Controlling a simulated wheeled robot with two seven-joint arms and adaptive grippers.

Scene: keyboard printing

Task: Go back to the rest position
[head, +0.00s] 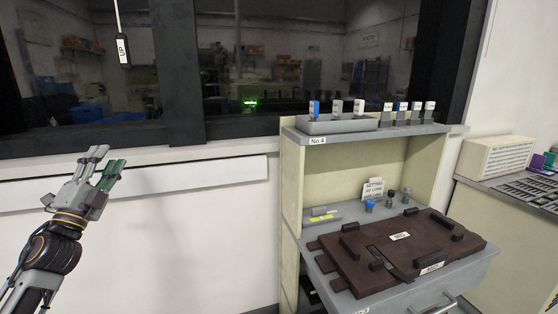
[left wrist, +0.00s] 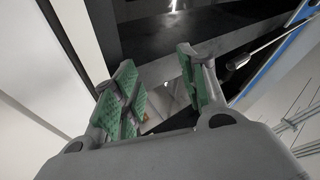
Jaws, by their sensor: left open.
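My left gripper (head: 103,168) is raised at the left of the head view, in front of the white wall and below the window. It is apart from the cabinet. In the left wrist view its green-padded fingers (left wrist: 164,95) stand apart with nothing between them. My right gripper does not show in either view.
A cabinet labelled No.4 (head: 318,141) stands at centre right, with a brown fixture plate (head: 400,237) on its drawer. A grey block (head: 337,126) with several small stamps sits on top. A hanging switch marked UP (head: 123,50) is above my left gripper. A side desk (head: 520,188) is at right.

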